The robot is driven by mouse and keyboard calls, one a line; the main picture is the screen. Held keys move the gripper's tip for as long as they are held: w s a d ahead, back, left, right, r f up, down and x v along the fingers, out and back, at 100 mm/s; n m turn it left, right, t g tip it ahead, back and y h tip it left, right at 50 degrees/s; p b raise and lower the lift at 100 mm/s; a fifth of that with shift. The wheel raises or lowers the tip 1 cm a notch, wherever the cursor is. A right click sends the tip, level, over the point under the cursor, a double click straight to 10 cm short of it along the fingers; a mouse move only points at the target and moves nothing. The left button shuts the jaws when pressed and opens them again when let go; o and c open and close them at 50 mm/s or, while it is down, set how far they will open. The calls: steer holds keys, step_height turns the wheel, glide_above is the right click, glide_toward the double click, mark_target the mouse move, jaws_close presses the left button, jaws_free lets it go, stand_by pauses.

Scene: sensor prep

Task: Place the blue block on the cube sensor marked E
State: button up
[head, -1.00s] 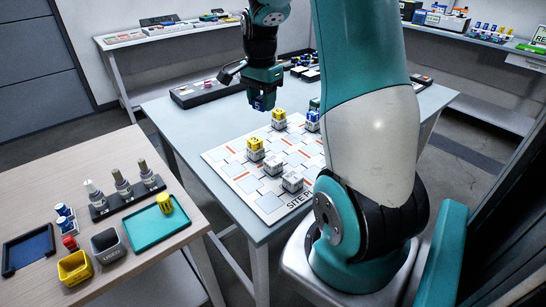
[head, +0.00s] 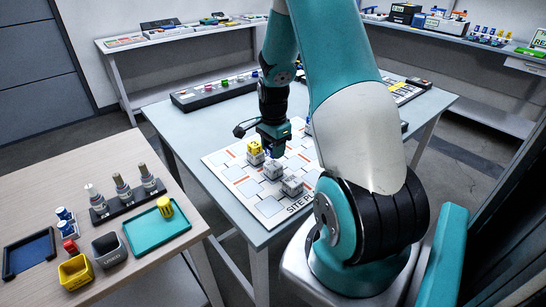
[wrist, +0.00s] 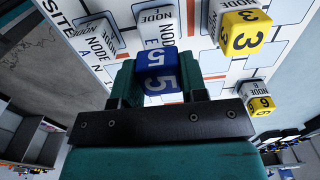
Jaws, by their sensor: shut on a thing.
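My gripper (wrist: 158,82) is shut on the blue block (wrist: 162,74), which shows a white 5 on its faces. The white cube sensor marked E (wrist: 153,28) is just beyond the block in the wrist view. In the head view my gripper (head: 273,148) is low over the board, right behind and above the middle white cube (head: 272,170), which appears to be E. The block is mostly hidden there by the gripper and arm. I cannot tell whether block and cube touch.
The white cube marked A (wrist: 95,40) is bare, close beside E. A yellow block marked 3 (wrist: 242,33) sits on a cube on E's other side. A yellow block marked 6 (wrist: 258,105) is on another cube. The board (head: 232,172) has open patches.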

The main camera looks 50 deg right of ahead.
mark_target(273, 164)
steer(key=shift+f, duration=1.75)
steer(key=shift+f, duration=0.1)
steer(key=o, duration=0.9)
